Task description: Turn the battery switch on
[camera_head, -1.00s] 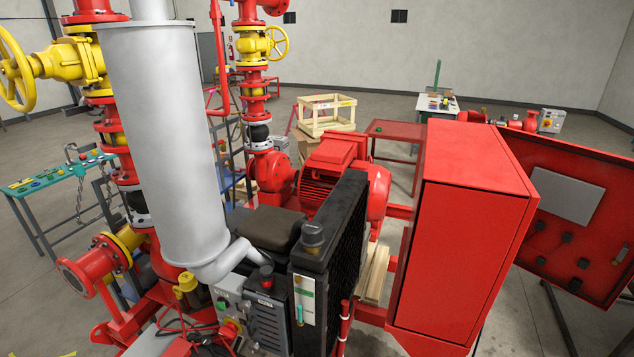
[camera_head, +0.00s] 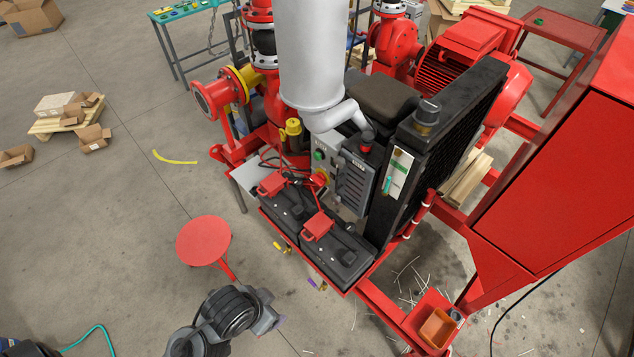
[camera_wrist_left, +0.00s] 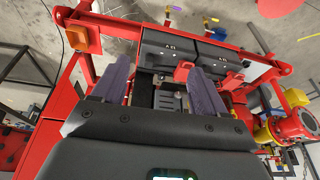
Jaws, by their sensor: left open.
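A red knob on a yellow plate (camera_head: 321,178) sits on the grey control box (camera_head: 325,155) behind the batteries in the head view. It looks like a switch, but I cannot tell for certain that it is the battery switch or read its position. Two black batteries (camera_head: 338,252) with red terminal covers stand in front of it; they also show in the wrist view (camera_wrist_left: 170,46). My left gripper (camera_wrist_left: 162,82) is open and empty, its purple-grey fingers apart above the skid. In the head view my left arm shows at the bottom, fingers not clear. My right gripper is not in view.
A round red stool (camera_head: 203,241) stands left of the skid. Yellow (camera_head: 281,247) and purple (camera_head: 317,284) handles stick out below the battery tray. A large red cabinet (camera_head: 570,170) is on the right. A grey exhaust pipe (camera_head: 310,60) rises above the control box.

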